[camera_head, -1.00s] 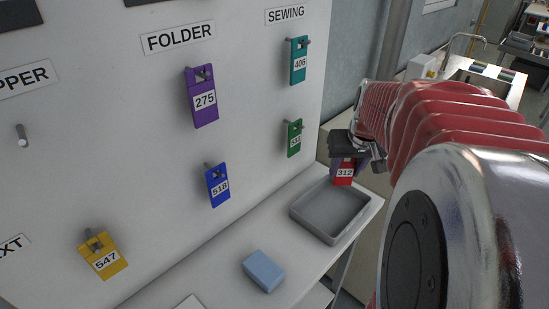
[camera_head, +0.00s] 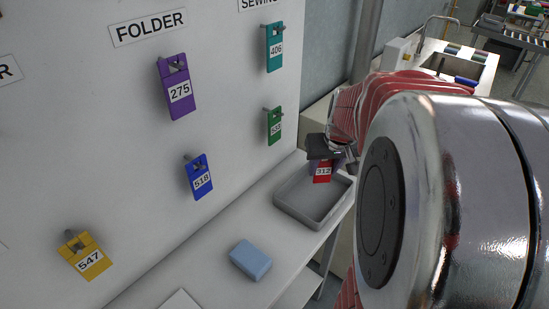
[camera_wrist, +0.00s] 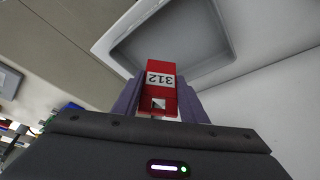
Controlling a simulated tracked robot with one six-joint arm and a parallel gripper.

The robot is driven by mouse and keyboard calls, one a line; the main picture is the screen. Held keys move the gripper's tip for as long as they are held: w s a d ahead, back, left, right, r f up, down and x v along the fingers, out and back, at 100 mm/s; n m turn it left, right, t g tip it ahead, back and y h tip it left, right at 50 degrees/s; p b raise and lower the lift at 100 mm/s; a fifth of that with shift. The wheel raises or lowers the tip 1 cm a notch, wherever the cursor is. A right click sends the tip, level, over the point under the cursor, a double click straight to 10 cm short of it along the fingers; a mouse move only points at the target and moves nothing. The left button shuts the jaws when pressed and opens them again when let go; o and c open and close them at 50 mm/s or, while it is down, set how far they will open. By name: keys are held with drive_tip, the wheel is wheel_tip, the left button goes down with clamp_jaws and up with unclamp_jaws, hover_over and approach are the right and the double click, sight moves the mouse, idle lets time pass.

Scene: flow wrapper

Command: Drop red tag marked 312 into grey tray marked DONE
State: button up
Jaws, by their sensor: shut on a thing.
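The red tag marked 312 (camera_head: 322,172) hangs from my gripper (camera_head: 324,158) in the head view. The wrist view shows the tag (camera_wrist: 161,72) held between the two purple-grey fingers of my gripper (camera_wrist: 160,100), its number upside down. The grey tray (camera_head: 290,212) is on the shelf at the right, and the tag shows against its far right part in the head view. In the wrist view the tray (camera_wrist: 118,50) lies beyond the tag. I cannot make out a DONE marking. The gap between tag and tray floor is hard to judge.
A pegboard carries a purple tag 275 (camera_head: 178,88), a teal tag 406 (camera_head: 275,48), a green tag (camera_head: 275,126), a blue tag 518 (camera_head: 198,177) and a yellow tag 547 (camera_head: 83,256). A blue block (camera_head: 250,260) lies on the shelf (camera_head: 205,262) left of the tray.

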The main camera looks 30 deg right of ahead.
drive_tip(key=shift+f, duration=0.6)
drive_tip(key=o, duration=1.1)
drive_tip(key=v, duration=1.3)
drive_tip(key=shift+s+a+r, duration=0.15)
drive_tip(key=shift+s+r, duration=0.05)
drive_tip(key=shift+r, duration=0.1)
